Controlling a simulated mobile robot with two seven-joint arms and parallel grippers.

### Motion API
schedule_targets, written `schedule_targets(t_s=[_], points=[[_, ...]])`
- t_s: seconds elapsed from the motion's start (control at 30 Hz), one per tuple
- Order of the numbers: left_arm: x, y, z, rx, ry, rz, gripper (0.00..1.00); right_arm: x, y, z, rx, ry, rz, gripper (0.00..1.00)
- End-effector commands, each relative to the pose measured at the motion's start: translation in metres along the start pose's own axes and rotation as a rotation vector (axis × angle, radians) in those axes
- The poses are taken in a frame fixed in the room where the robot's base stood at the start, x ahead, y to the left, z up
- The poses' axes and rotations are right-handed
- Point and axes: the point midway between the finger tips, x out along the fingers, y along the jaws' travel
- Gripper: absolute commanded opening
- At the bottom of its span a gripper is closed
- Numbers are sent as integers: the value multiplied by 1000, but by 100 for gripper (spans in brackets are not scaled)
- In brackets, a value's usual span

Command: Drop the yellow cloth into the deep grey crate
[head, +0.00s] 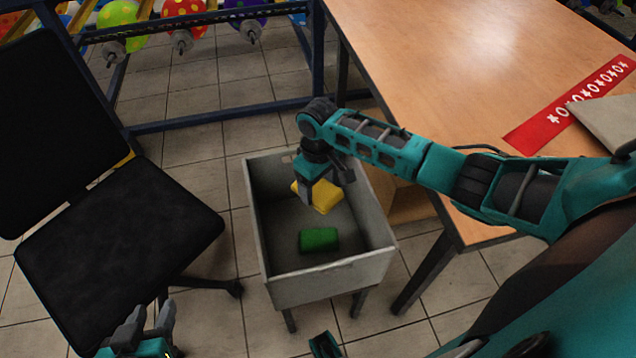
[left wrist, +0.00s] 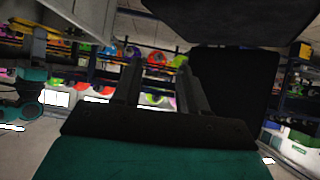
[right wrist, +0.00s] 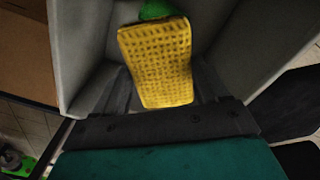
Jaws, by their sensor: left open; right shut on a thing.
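The yellow cloth (head: 325,196) is a folded, waffle-textured piece. It fills the middle of the right wrist view (right wrist: 158,62). My right gripper (head: 322,192) is shut on the yellow cloth and holds it over the far part of the deep grey crate (head: 335,279). The crate stands on legs and its wall also shows in the right wrist view (right wrist: 85,45). A green block-like item (head: 319,239) lies on the crate floor. My left gripper (head: 140,335) is open and empty at the lower left of the head view, apart from the crate; it also shows in the left wrist view (left wrist: 157,92).
A black chair (head: 115,240) stands left of the crate. A wooden table (head: 440,70) with a red printed strip (head: 570,108) is to the right. Tiled floor lies between chair and crate.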

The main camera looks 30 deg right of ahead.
Motion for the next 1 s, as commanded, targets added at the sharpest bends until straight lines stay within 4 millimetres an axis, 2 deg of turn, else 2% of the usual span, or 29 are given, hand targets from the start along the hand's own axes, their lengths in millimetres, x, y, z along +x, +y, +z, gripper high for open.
schedule_targets(t_s=[0.23,0.27,0.5,0.77,0.87,1.0], points=[[-1,-1,-1,6,3,1,43,-1,0,0,0,1,0,44],[-1,-1,-1,6,2,0,43,-1,0,0,0,1,0,76],[-1,-1,2,5,-4,0,43,0,0,0,0,0,0,99],[-2,-1,4,4,-9,0,43,-2,0,0,0,0,0,100],[-4,-1,1,2,-10,0,43,-11,0,-1,-1,3,0,100],[-10,0,-8,-1,-8,0,43,-37,1,-1,-1,4,2,100]])
